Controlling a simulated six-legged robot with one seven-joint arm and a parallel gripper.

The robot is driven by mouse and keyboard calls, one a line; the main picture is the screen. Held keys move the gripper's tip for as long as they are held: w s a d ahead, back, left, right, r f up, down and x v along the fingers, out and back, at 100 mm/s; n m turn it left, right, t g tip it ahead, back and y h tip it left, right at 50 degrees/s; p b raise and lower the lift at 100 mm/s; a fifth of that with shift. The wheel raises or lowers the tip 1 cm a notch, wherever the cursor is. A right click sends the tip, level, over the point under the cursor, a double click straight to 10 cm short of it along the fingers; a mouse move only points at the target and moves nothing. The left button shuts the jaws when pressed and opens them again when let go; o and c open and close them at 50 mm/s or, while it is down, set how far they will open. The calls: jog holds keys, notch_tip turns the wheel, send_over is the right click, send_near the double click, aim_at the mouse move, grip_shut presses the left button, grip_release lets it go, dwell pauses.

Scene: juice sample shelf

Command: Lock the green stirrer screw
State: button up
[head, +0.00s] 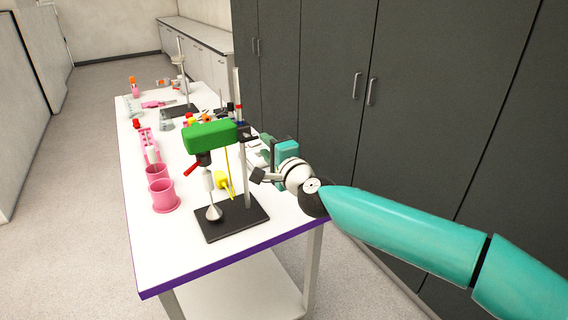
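The green stirrer (210,137) is mounted on an upright metal rod (246,172) that rises from a black base plate (232,218) near the table's front edge. A black clamp (247,133) joins the stirrer to the rod; I cannot make out a separate locking screw on it. A red lever (191,168) sticks out below the stirrer. A pale stirrer shaft with a wide foot (211,200) hangs below it, over the base. My gripper (261,166) is just right of the rod, lower than the clamp. Its fingertips are small and partly hidden, so its opening is unclear.
A yellow piece (222,181) sits beside the rod. Pink cups (164,197) and a pink rack (149,146) stand left of the stirrer. Another stand (181,110) and small items are farther back on the white table (152,252). Dark cabinets (420,90) line the right.

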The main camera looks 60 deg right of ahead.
jog(key=v, duration=0.8)
jog(key=shift+s+a, duration=0.2)
jog(key=shift+s, duration=0.1)
jog(key=w+a+r+n+y, duration=0.1)
jog(key=w+a+n+y, duration=0.3)
jog(key=a+n, duration=0.4)
jog(key=w+a+r+n+y, duration=0.1)
jog(key=w+a+n+y, duration=0.35)
jog(key=a, duration=0.55)
jog(key=s+a+f+n+g, duration=0.1)
jog(key=a+f+n+g, duration=0.3)
jog(key=a, duration=0.4)
jog(key=s+a+f+n+g, duration=0.1)
jog(key=a+f+n+g, duration=0.4)
jog(key=a+n, duration=0.3)
jog(key=shift+a+f+g+y, duration=0.25)
jog(key=shift+a+g+y, duration=0.15)
jog(key=shift+a, duration=0.45)
jog(key=shift+s, duration=0.1)
